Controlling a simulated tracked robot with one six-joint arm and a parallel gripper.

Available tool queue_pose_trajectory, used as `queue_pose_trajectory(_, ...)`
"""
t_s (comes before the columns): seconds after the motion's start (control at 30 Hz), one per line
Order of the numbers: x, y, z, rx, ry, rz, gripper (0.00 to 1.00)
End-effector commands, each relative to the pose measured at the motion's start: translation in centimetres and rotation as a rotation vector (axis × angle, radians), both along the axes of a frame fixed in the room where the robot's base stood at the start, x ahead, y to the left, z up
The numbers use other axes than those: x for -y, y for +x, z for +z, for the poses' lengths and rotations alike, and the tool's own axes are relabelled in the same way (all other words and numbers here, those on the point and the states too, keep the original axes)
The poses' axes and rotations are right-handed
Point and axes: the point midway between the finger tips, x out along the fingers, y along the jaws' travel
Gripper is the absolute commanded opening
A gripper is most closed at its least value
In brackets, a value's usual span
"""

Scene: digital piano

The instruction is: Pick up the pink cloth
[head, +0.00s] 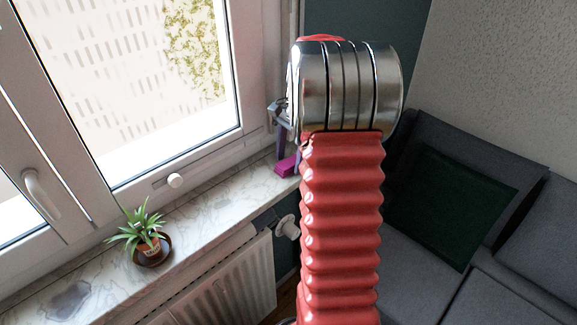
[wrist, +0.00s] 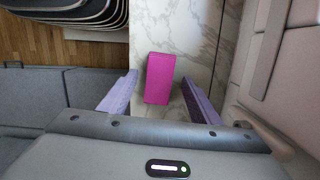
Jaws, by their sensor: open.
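The pink cloth (wrist: 159,78) shows in the wrist view as a flat-sided magenta block on the marble windowsill. In the head view the pink cloth (head: 287,165) is at the sill's far right end, partly hidden behind my arm. My gripper (wrist: 160,97) is open, with one purple finger on each side of the cloth in the wrist view and gaps between them. In the head view my gripper (head: 283,150) is mostly hidden, with one purple finger showing just above the cloth. I cannot tell the exact height of the fingertips over the sill.
The marble windowsill (head: 200,215) runs along the window, with a potted plant (head: 150,245) at its left part. A white radiator (head: 225,287) is below. The window frame (head: 205,160) borders the sill behind. A grey sofa (head: 435,150) with a dark green cushion stands at right.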

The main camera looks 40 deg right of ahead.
Motion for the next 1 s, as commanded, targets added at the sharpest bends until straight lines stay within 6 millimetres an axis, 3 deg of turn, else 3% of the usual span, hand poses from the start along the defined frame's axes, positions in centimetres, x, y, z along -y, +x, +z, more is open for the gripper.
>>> queue_pose_trajectory(1.0, 0.03, -0.02, -0.5, 0.0, 0.0, -0.001, 0.55)
